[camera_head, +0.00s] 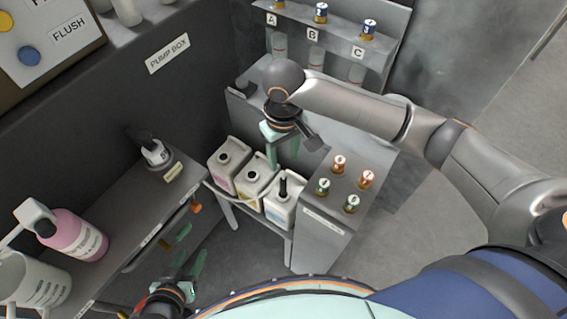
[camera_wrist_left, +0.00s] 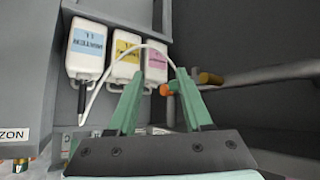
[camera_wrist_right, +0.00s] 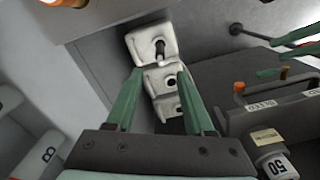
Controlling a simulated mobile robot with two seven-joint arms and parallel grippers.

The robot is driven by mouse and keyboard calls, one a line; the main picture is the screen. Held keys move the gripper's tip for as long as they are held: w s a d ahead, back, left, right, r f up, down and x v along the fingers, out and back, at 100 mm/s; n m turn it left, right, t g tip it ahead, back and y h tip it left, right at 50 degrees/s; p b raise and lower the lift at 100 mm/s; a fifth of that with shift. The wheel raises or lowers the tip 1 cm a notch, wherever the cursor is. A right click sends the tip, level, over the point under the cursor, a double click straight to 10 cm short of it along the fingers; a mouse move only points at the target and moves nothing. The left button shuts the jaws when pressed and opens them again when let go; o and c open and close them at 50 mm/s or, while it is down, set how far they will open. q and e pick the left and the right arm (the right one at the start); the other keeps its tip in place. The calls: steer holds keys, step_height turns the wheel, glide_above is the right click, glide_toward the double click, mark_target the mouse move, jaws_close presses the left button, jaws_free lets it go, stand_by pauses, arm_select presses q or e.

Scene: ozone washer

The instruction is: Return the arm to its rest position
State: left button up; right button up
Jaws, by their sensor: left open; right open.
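My right arm reaches in from the right in the head view. Its gripper (camera_head: 283,160) is open and empty, pointing down above and beside the row of white jugs (camera_head: 256,187). In the right wrist view its fingers (camera_wrist_right: 160,72) stand apart, with the jugs (camera_wrist_right: 152,48) beyond them. My left gripper (camera_head: 191,257) is low at the bottom left of the head view, beside the grey bench. In the left wrist view its fingers (camera_wrist_left: 161,74) are open and empty, and the jugs show blue, yellow and pink labels.
A cabinet (camera_head: 325,225) with several numbered caps stands right of the jugs. A rack (camera_head: 335,45) marked A, B, C is behind. A white tube (camera_wrist_left: 103,77) arcs near the left gripper.

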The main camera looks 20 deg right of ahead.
arm_select(q)
steer(key=shift+s+a+f, duration=0.15)
steer(key=shift+s+f, duration=0.05)
steer(key=shift+s, duration=0.35)
arm_select(e)
steer(key=shift+r, duration=0.9)
arm_select(q)
steer(key=shift+w+r, duration=0.1)
